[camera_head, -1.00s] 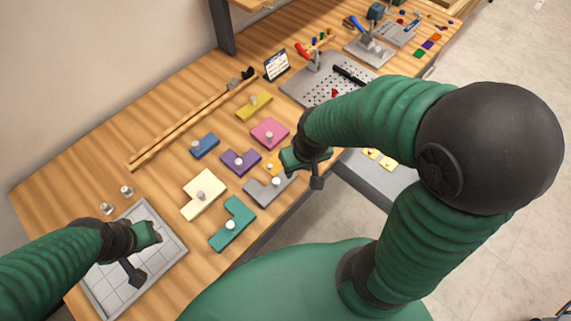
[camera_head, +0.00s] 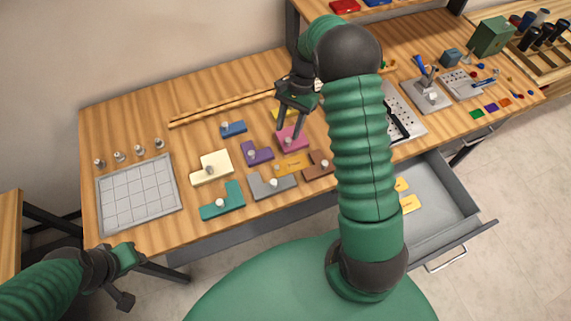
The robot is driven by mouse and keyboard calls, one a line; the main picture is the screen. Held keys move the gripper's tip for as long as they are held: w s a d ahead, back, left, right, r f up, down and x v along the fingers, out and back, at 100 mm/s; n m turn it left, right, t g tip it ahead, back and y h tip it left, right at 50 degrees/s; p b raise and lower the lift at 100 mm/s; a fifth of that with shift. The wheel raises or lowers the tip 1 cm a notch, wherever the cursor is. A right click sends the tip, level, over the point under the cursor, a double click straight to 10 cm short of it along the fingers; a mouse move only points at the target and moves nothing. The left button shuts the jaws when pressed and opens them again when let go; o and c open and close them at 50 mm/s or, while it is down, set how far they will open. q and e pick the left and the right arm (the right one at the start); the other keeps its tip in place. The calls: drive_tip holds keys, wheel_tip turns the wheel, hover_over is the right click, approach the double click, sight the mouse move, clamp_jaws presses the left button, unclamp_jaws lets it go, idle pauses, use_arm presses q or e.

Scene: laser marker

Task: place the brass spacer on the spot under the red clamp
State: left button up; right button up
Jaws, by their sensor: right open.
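I cannot make out the brass spacer in this view. The red clamp is not visible now; my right arm covers part of the perforated plate (camera_head: 408,118), where a red-handled clamp showed earlier. My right gripper (camera_head: 291,128) is open, its fingers pointing down over the pink block (camera_head: 296,141) with a knob. Whether the fingers touch the block I cannot tell. My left gripper (camera_head: 135,262) is low at the left, off the table's front edge, and its finger opening cannot be made out.
Several knobbed blocks, including teal (camera_head: 222,207) and cream (camera_head: 205,170), lie mid-table. A gridded tray (camera_head: 176,190) is at the left with small cylinders behind it. An open drawer (camera_head: 440,200) juts out at the right. A blue-handled clamp (camera_head: 427,78) stands beyond the plate.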

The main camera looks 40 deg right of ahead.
drive_tip(key=p, duration=0.2)
hover_over(278, 165)
drive_tip(key=d, duration=0.2)
drive_tip(key=f, duration=0.5)
drive_tip(key=w+f, duration=0.1)
drive_tip(key=f, duration=0.2)
drive_tip(key=shift+a+f, duration=0.25)
drive_tip(key=shift+f, duration=0.05)
drive_tip(key=shift+s+f, duration=0.2)
drive_tip(key=shift+f, duration=0.15)
drive_tip(key=x, duration=0.1)
drive_tip(key=p+x, duration=0.1)
drive_tip(key=x, duration=0.2)
drive_tip(key=shift+d+f+p, duration=0.2)
drive_tip(key=shift+d+p, duration=0.05)
drive_tip(key=shift+p, duration=0.05)
drive_tip(key=shift+a+f, duration=0.15)
drive_tip(key=shift+f, duration=0.15)
drive_tip(key=shift+a, duration=0.2)
drive_tip(key=shift+a+r, duration=0.1)
drive_tip(key=shift+c, duration=1)
drive_tip(key=c, duration=0.5)
clamp_jaws()
use_arm(q)
drive_tip(key=r, duration=0.3)
drive_tip(key=shift+w+a+r, duration=0.15)
drive_tip(key=shift+w+a, duration=0.1)
drive_tip(key=shift+a, duration=0.15)
